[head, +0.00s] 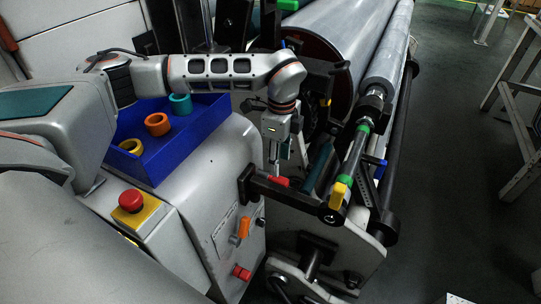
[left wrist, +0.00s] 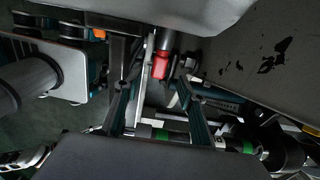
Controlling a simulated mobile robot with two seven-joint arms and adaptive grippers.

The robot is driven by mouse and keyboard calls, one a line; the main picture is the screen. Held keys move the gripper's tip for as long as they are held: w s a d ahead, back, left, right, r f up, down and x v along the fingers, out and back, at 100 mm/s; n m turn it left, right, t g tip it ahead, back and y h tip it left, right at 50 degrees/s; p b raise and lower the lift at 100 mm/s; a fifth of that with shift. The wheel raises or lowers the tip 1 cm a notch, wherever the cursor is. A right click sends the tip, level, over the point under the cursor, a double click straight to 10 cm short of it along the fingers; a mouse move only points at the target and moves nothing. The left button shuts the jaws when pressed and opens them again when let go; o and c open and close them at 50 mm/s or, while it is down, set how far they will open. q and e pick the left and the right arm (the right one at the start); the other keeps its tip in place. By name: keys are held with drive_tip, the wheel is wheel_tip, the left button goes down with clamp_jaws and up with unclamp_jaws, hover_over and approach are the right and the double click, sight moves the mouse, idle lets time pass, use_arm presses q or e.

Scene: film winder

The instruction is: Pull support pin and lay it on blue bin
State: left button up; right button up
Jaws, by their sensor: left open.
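The blue bin (head: 196,143) sits on top of the grey machine housing, left of centre in the head view. My left gripper (head: 275,166) points down beside the winder, right of the bin. It is open and empty. A red piece (head: 278,182), perhaps the support pin's handle, is just below the fingers on a black bracket. In the left wrist view the red piece (left wrist: 160,66) shows a little beyond the space between the two spread fingers (left wrist: 155,92). The rest of the pin is not clear. My right gripper is not in view.
The bin holds teal (head: 181,103), orange (head: 158,124) and yellow (head: 131,146) rings. A red emergency button (head: 131,200) stands in front of it. A yellow-handled piece (head: 338,195) is on the shaft end, right of the gripper. Large rollers (head: 345,35) lie behind.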

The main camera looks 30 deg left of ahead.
sight(279, 179)
use_arm(q)
drive_tip(key=shift+f, duration=3.9)
drive_tip(key=c, duration=1.1)
clamp_jaws()
